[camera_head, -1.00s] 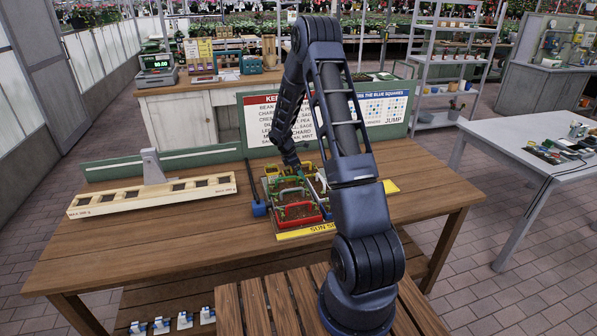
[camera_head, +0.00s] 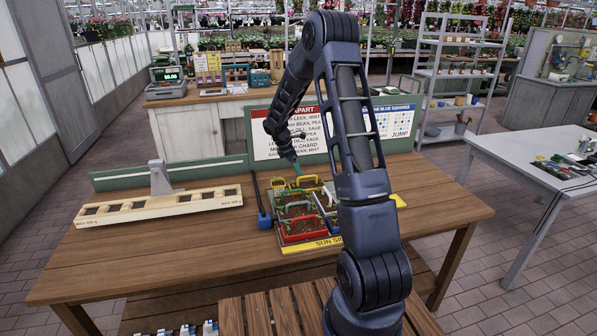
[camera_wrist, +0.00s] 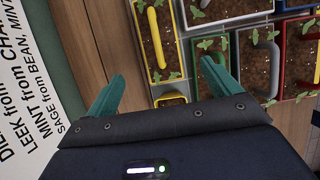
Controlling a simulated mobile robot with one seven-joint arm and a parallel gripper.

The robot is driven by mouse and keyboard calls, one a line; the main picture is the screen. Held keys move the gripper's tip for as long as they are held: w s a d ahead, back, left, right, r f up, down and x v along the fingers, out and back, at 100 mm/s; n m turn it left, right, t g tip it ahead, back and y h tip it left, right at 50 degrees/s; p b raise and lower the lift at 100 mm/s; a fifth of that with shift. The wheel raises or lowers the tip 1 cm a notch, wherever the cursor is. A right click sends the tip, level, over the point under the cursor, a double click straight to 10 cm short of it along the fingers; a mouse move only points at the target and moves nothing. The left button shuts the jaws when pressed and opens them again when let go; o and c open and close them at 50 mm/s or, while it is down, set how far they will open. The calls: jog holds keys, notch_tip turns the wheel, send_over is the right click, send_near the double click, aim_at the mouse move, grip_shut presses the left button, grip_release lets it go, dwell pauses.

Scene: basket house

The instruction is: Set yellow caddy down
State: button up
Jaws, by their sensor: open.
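The yellow caddy (camera_head: 307,182) sits at the back of the group of caddies on the wooden bench. In the wrist view the yellow caddy (camera_wrist: 140,50) shows dark soil, small seedlings and a yellow bar handle (camera_wrist: 155,37). My gripper (camera_wrist: 163,72) is open and empty, its two green fingers spread apart with the caddy beyond them. In the head view my gripper (camera_head: 297,168) is just above the back of the group. How far the fingertips are from the handle is hard to tell.
Red (camera_head: 298,228), green and white-rimmed caddies stand close together in front of and beside the yellow one. A sign board (camera_head: 275,130) stands close behind my gripper. A long wooden rack (camera_head: 160,205) lies at left. The bench's left front is clear.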

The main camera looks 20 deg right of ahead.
jog(key=s+d+r+m+t+y, duration=0.2)
jog(key=s+r+m, duration=0.7)
jog(key=s+r, duration=1.1)
jog(key=s+r+m+t+y, duration=0.1)
jog(key=s+r+m, duration=0.2)
jog(key=s, duration=0.8)
jog(key=s+a+r+m+t+y, duration=0.1)
jog(key=s+r+m, duration=0.2)
jog(key=s, duration=0.9)
jog(key=m, duration=0.3)
jog(key=shift+s+a+t+y, duration=0.2)
jog(key=shift+s+t+y, duration=0.1)
